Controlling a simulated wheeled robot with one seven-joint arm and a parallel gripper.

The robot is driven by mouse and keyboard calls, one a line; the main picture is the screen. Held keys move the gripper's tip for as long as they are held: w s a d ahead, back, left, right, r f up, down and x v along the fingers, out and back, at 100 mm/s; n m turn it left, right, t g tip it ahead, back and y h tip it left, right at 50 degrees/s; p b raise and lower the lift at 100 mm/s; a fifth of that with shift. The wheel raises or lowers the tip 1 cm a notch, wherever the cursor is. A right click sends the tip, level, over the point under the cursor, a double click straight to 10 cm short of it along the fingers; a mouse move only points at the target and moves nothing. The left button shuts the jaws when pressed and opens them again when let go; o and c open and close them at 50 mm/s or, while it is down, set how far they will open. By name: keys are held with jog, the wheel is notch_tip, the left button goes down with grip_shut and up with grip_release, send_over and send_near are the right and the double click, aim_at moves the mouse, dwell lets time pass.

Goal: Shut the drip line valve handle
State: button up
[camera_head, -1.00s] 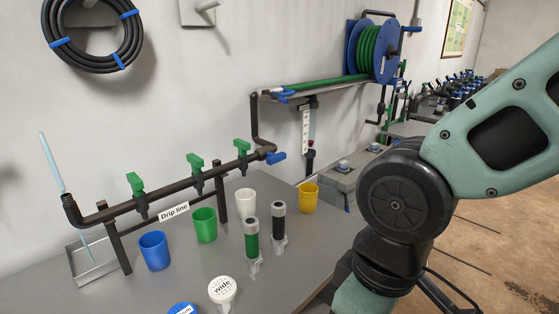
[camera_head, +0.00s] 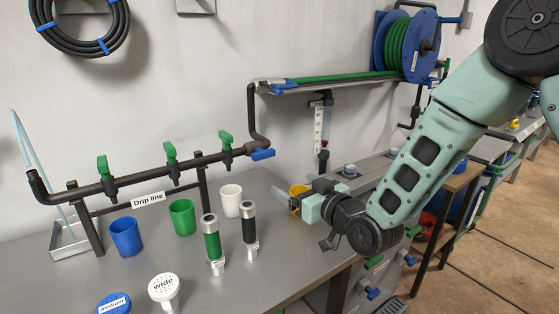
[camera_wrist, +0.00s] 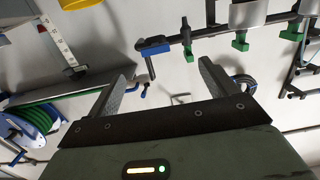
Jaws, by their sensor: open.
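The drip line pipe (camera_head: 130,184) runs along the wall side of the table and bears a "Drip line" label (camera_head: 148,199). Three green handles (camera_head: 170,152) stand upright on it. A blue valve handle (camera_head: 263,154) sticks out sideways at the pipe's right end, roughly in line with the pipe. In the wrist view, the blue handle (camera_wrist: 155,46) shows upside down, ahead of my fingers, beside a green handle (camera_wrist: 187,55). My gripper (camera_head: 283,196) is open and empty, below and right of the blue handle, apart from it. Its two fingers show in the wrist view (camera_wrist: 166,68).
Blue (camera_head: 126,237), green (camera_head: 183,218), white (camera_head: 231,201) and yellow (camera_head: 297,190) cups stand on the table, the yellow one partly hidden by my gripper. Two capped cylinders (camera_head: 212,240) stand in front. A shelf (camera_head: 335,84) with a hose reel (camera_head: 408,45) hangs above right.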

aim_at(262, 154)
jog(key=shift+t, duration=0.5)
jog(key=p+x, duration=0.1)
jog(key=x, duration=0.5)
jog(key=p+x, duration=0.1)
jog(key=x, duration=0.4)
jog(key=d+p+x, duration=0.1)
jog(key=x, duration=0.5)
jog(key=shift+w+a+r, duration=0.15)
jog(key=shift+w+a, duration=0.05)
jog(key=shift+w, duration=0.35)
jog(key=c, duration=1)
